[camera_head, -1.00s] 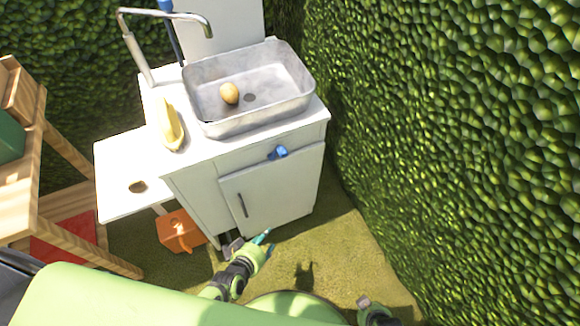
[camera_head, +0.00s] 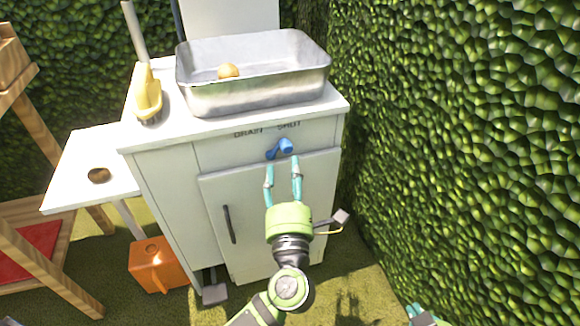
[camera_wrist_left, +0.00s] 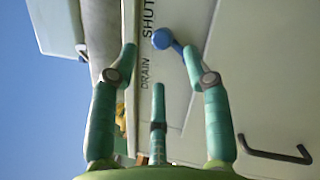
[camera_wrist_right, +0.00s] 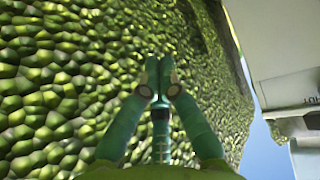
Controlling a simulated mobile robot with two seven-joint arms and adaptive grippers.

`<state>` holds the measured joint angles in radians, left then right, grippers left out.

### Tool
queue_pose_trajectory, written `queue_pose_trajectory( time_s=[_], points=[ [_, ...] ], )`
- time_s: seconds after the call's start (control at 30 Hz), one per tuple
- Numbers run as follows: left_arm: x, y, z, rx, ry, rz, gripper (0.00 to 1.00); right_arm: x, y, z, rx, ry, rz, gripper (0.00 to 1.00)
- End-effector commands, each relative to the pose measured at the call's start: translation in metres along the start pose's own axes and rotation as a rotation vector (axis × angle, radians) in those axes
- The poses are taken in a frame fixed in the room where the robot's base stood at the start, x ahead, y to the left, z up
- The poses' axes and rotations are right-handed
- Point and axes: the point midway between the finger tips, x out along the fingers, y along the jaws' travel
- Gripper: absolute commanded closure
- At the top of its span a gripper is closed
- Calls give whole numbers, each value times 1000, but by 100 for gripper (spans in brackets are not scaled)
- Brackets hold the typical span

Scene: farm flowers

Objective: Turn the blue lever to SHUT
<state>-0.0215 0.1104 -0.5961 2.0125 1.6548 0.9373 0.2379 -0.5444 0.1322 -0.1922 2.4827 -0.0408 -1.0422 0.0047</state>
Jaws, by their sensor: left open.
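The blue lever (camera_head: 286,146) sits on the front panel of the white sink cabinet, just below the words DRAIN (camera_head: 248,133) and SHUT (camera_head: 289,126). Its round end is at the upper right, under SHUT, and its narrower part slants down to the left. My left gripper (camera_head: 282,164) is open just in front of and below the lever. In the left wrist view, the lever's blue ball (camera_wrist_left: 162,39) shows between the fingertips; contact cannot be told. My right gripper (camera_wrist_right: 158,64) is shut and empty, facing the hedge; only its tips show at the head view's lower edge.
A metal basin (camera_head: 250,96) with a round yellowish object (camera_head: 229,71) tops the cabinet (camera_head: 270,205). An orange container (camera_head: 160,268) is on the grass. The hedge (camera_head: 460,130) closes off the right side.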

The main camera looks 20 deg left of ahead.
Motion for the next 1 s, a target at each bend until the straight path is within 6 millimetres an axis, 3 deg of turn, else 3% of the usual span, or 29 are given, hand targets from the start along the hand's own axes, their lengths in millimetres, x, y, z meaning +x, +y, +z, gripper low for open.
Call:
queue_pose_trajectory(
  time_s=[0.5, 0.87, 0.9, 1.0],
  points=[
    [64, 1, 0, -6, 1, 1, 51, -2, -9, -48, -16, 235, -14, 100],
    [70, 1, 0, -5, 2, -1, 51, -4, -10, -54, -18, 265, -16, 100],
    [70, 1, 0, -5, 2, -1, 67, -4, -10, -54, -18, 265, -16, 100],
    [70, 1, 0, -6, 2, -1, 100, -4, -10, -54, -17, 265, -16, 100]
  ],
)
